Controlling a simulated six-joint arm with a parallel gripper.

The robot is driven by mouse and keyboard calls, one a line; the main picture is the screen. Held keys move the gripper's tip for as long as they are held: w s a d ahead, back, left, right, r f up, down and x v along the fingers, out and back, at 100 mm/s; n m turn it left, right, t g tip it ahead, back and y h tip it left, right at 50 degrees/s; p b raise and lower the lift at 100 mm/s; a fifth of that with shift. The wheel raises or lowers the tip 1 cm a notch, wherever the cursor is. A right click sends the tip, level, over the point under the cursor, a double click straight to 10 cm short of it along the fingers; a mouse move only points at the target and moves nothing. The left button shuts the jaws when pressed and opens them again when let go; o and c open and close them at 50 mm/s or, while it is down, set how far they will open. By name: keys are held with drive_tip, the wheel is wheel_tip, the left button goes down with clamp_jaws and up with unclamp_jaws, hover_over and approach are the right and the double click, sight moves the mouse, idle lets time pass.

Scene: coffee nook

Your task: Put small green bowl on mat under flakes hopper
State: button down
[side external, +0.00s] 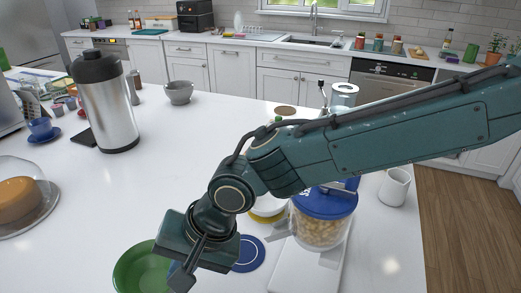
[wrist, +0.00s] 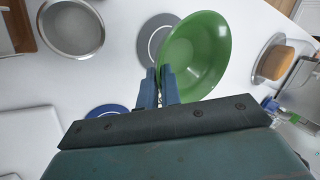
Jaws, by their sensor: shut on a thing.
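The small green bowl (side external: 140,265) is at the bottom of the side view, cut off by the frame edge. It also shows in the wrist view (wrist: 200,52). My gripper (side external: 181,279) is shut on its near rim, with both fingers (wrist: 159,85) pinching the wall. The bowl looks empty; I cannot tell whether it is clear of the counter. The flakes hopper (side external: 320,229), a clear container of flakes with a blue lid, stands right of my gripper, partly behind my arm. A round blue mat (side external: 247,254) lies between the bowl and the hopper; it shows in the wrist view (wrist: 104,112).
A grey round mat (wrist: 150,42) lies partly behind the bowl. A grey metal bowl (wrist: 70,28) is beyond it. A steel flask (side external: 108,105), a domed cake (side external: 18,196) and a white jug (side external: 395,187) stand on the counter. The counter's left middle is clear.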

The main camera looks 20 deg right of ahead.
drive_tip(key=shift+f, duration=0.2)
drive_tip(key=shift+f, duration=1.85)
drive_tip(key=shift+f, duration=0.2)
drive_tip(key=c, duration=1.6)
unclamp_jaws()
drive_tip(key=v, duration=1.3)
drive_tip(key=shift+r, duration=0.4)
drive_tip(key=shift+c, duration=0.8)
